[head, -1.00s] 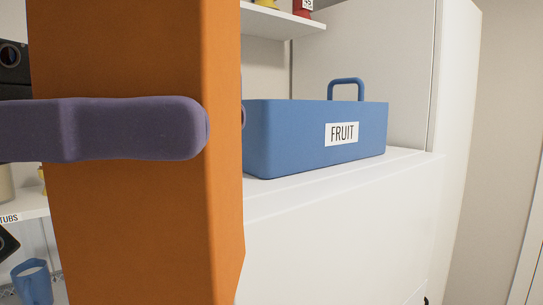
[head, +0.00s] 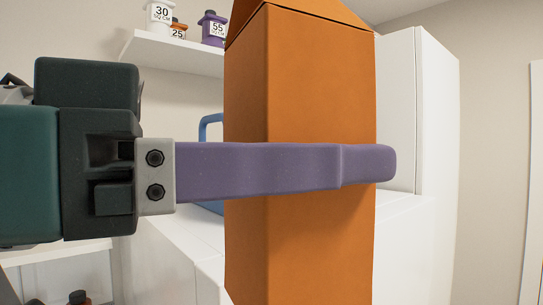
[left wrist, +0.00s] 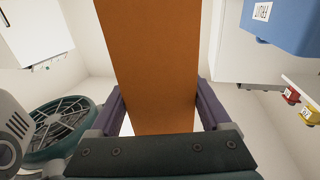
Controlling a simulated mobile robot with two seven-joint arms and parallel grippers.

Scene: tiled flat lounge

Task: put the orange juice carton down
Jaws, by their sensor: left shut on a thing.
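The orange juice carton (head: 300,95) is a tall plain orange box with a gabled top, upright and close in front of the head camera. My left gripper (head: 365,164) comes in from the left and is shut on the carton, one purple finger lying across its near face. In the left wrist view the carton (left wrist: 150,60) is between the two purple fingers of my left gripper (left wrist: 158,108). The carton's bottom is out of the head view, and I see no surface touching it. My right gripper is not in view.
White cabinets (head: 400,235) stand behind the carton. A blue FRUIT crate (left wrist: 285,25) is mostly hidden behind it in the head view, where its handle (head: 206,125) shows. A wall shelf (head: 170,52) holds numbered weights or jars at the upper left.

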